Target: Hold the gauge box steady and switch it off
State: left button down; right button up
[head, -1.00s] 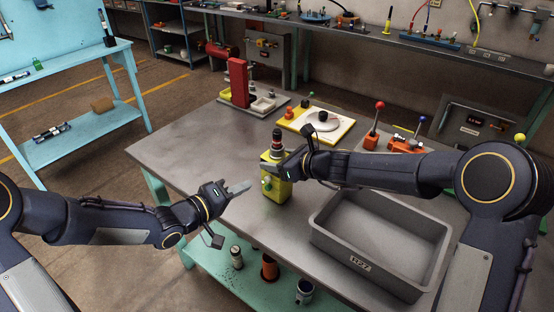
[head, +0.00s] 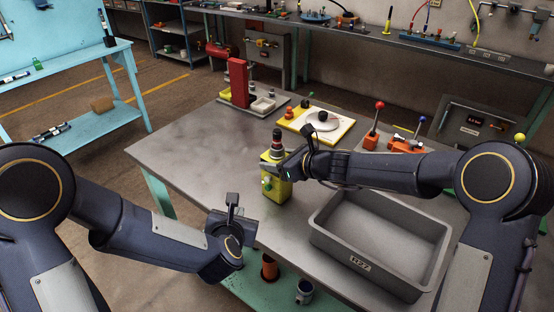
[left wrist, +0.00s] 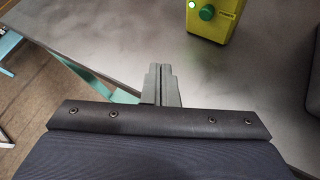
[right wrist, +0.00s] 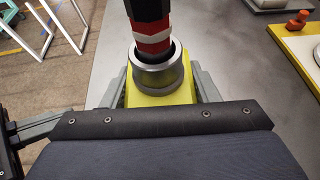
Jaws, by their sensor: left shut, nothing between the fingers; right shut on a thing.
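The gauge box (head: 277,188) is a yellow-green box standing upright near the table's front edge, with a dark, red-banded fitting (right wrist: 152,38) in a metal collar on top. A green button (left wrist: 207,12) and a small lit lamp (left wrist: 191,4) show on its face in the left wrist view. My right gripper (head: 287,168) is shut on the box; its fingers flank the yellow body in the right wrist view (right wrist: 158,88). My left gripper (left wrist: 161,72) is shut and empty, apart from the box, over the table edge. In the head view its fingertips are hard to make out.
A grey bin (head: 325,232) stands right of the box. Behind are a red stand (head: 238,82), a yellow board with a white disc (head: 316,124) and orange lever units (head: 372,138). The table's left part is clear.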

aim_at(268, 188)
pick_arm(q)
jog(key=w+d, duration=0.2)
jog(key=w, duration=0.1)
jog(key=w+d, duration=0.3)
jog(key=shift+w+d, duration=0.15)
jog(key=shift+w, duration=0.05)
jog(key=shift+w+d, duration=0.1)
jog(key=shift+w+d, duration=0.1)
dwell(1.9)
jog(key=shift+w+d, duration=0.15)
jog(key=shift+w, duration=0.1)
dwell(0.3)
